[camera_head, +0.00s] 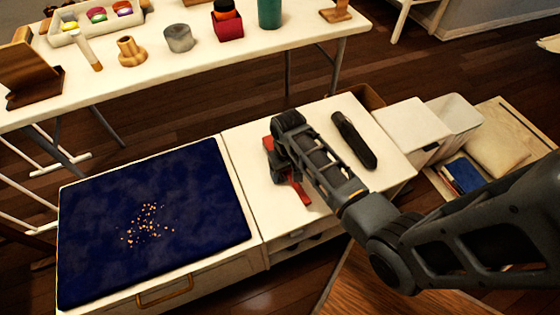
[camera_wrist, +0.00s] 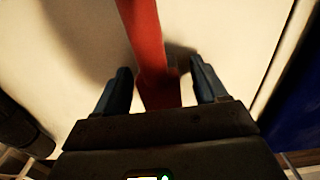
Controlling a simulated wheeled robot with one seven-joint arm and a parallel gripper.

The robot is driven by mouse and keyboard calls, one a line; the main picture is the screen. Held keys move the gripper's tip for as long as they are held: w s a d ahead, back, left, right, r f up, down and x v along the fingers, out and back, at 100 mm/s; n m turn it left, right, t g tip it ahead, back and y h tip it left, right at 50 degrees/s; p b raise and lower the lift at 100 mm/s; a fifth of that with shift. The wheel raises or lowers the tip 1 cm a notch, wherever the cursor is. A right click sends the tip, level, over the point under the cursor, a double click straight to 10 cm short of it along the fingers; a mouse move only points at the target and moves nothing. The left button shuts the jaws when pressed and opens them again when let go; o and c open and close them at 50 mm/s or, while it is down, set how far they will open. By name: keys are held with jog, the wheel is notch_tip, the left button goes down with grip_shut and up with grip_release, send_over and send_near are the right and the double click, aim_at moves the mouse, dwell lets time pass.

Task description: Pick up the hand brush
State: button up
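A long red thing, which looks like the hand brush (camera_head: 300,192), lies on the white cabinet top, partly hidden under my gripper (camera_head: 282,172). In the wrist view the red handle (camera_wrist: 147,40) runs between the two blue-grey fingers of my gripper (camera_wrist: 162,85). The fingers are apart, one on each side of the handle, with a narrow gap on the left and a wider one on the right. The brush's head is not clearly visible in either view.
A long black object (camera_head: 354,140) lies right of my gripper on the white cabinet top (camera_head: 345,178). To the left is a dark blue mat (camera_head: 95,220) with scattered crumbs (camera_head: 145,222). A white table (camera_head: 160,72) with several items stands behind. White bins (camera_head: 412,127) stand at the right.

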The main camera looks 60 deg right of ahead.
jog(key=c, duration=1.1)
jog(key=shift+o, duration=0.2)
jog(key=shift+r, duration=0.2)
jog(key=shift+r, duration=0.3)
jog(key=r, duration=0.1)
jog(key=r+p, duration=0.1)
jog(key=r, duration=0.1)
jog(key=shift+s+r, duration=0.25)
jog(key=shift+r, duration=0.15)
jog(key=s+d+r, duration=0.1)
jog(key=s+r, duration=0.1)
jog(key=s, duration=0.1)
jog(key=s+d+r+p, duration=0.1)
jog(key=s+r, duration=0.1)
jog(key=s, duration=0.2)
jog(key=s+d+r+p, duration=0.1)
jog(key=s+r, duration=0.1)
jog(key=s, duration=0.1)
jog(key=shift+s+r, duration=0.15)
jog(key=shift+s, duration=0.25)
jog(key=shift+a, duration=0.1)
